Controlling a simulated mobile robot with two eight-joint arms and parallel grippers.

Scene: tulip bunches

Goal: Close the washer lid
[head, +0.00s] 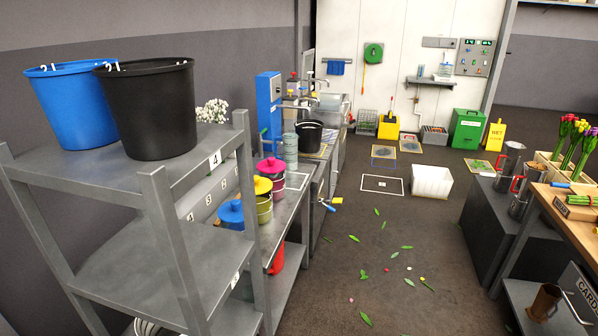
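I cannot surely pick out the washer or its lid. A blue upright unit (268,108) with a pale panel stands on the far part of the left counter. Behind it is a steel sink-like unit (332,103) with a tap. A thin grey upright panel (308,66) rises behind that; I cannot tell whether it is a raised lid. A small black bucket (309,134) stands on the counter in front of the sink-like unit. Neither of my grippers is in view.
A grey shelf (105,178) with blue (70,105) and black (150,115) buckets fills the near left. Lidded pots (264,208) line the counter. A white crate (432,183) stands on the leaf-strewn floor (385,235). A wooden bench (565,222) bounds the right. The middle aisle is mostly free.

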